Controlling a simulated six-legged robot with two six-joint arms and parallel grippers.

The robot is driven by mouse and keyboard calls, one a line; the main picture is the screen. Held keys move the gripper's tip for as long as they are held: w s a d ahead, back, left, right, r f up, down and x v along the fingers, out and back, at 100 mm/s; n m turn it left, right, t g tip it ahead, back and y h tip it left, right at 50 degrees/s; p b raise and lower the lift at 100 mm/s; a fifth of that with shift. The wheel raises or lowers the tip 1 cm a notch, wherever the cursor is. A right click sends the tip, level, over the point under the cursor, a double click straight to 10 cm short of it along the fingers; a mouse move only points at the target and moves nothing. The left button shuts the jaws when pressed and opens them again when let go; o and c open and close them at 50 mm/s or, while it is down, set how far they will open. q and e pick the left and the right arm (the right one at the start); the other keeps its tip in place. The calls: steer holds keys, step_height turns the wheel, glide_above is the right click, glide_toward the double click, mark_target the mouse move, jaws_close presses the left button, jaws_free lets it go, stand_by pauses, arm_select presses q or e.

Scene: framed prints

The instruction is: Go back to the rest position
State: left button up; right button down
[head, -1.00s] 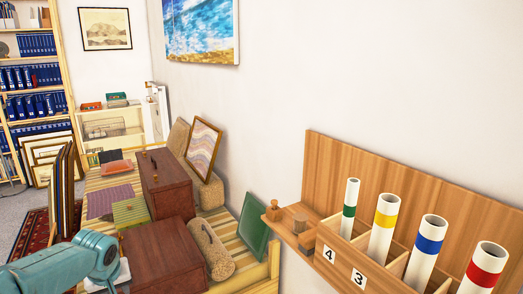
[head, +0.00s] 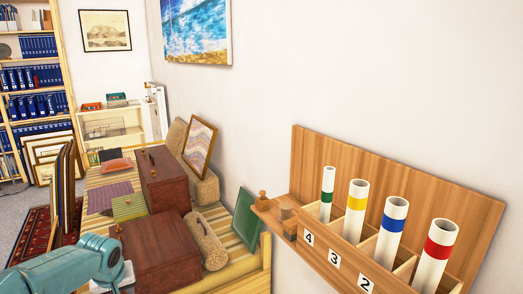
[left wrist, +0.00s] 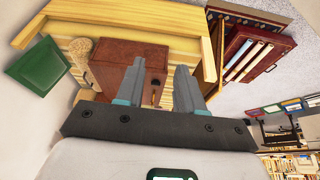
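My left arm (head: 60,262) comes in from the lower left of the head view, bent over the near left side of the striped table, its fingers not clear there. In the left wrist view my left gripper (left wrist: 158,84) has its two grey fingers spread apart with nothing between them. A dark red wooden box (left wrist: 135,62) lies beyond the fingers, and I see no contact with it. My right gripper is in neither view.
A wooden wall rack (head: 400,190) holds white tubes with coloured bands. Brown boxes (head: 160,250), a rolled mat (head: 207,243) and a framed print (head: 199,148) crowd the table. A green panel (head: 246,219) leans by the wall. Frames (head: 66,190) stand at left.

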arm_select(q)
steer(key=s+d+f+m+g+h+b, duration=0.15)
steer(key=s+d+f, duration=0.3)
steer(key=f, duration=0.45)
steer(key=s+d+f+m+h+b, duration=0.1)
steer(key=s+d+f+h+b, duration=0.15)
steer(key=d+f, duration=0.45)
steer(key=s+d+f+m+h+b, duration=0.1)
steer(key=s+d+f, duration=0.35)
steer(key=f, duration=0.55)
steer(key=s+d+f+g+h+b, duration=0.1)
steer(key=s+d+f+b, duration=0.1)
steer(key=s+d+f, duration=0.5)
steer(key=s+f+g+b, duration=0.1)
steer(key=s+f+b, duration=0.25)
steer(key=s, duration=0.75)
step_height(320, 180, up, 16)
steer(key=p, duration=1.7)
steer(key=shift+f, duration=0.25)
steer(key=shift+s, duration=0.1)
